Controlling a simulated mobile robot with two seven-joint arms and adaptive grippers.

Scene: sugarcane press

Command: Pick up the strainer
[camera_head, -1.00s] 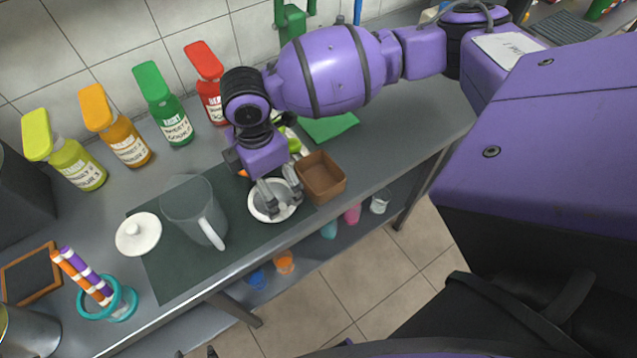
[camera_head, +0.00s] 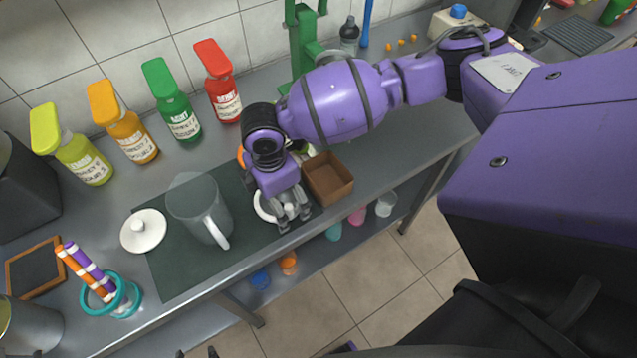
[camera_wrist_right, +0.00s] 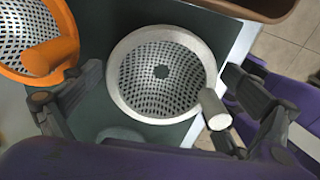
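A white-rimmed strainer (camera_wrist_right: 160,75) with a perforated metal bowl and a short pale handle (camera_wrist_right: 215,108) lies on the dark mat in the right wrist view. In the head view, part of its white rim (camera_head: 262,206) shows beside my right gripper (camera_head: 294,220), which covers the rest. My right gripper (camera_wrist_right: 160,100) is open over the strainer, its fingers apart on either side, with the handle near the right finger. I cannot tell whether they touch. An orange strainer (camera_wrist_right: 42,55) sits by the left finger. Small dark tips at the head view's bottom edge may be my left gripper (camera_head: 197,353).
A brown box (camera_head: 330,178) stands close to the right of my right gripper. A clear jug (camera_head: 198,210) and white lid (camera_head: 144,231) are to the left. Several syrup bottles (camera_head: 172,105) line the wall. The counter's front edge is near the gripper.

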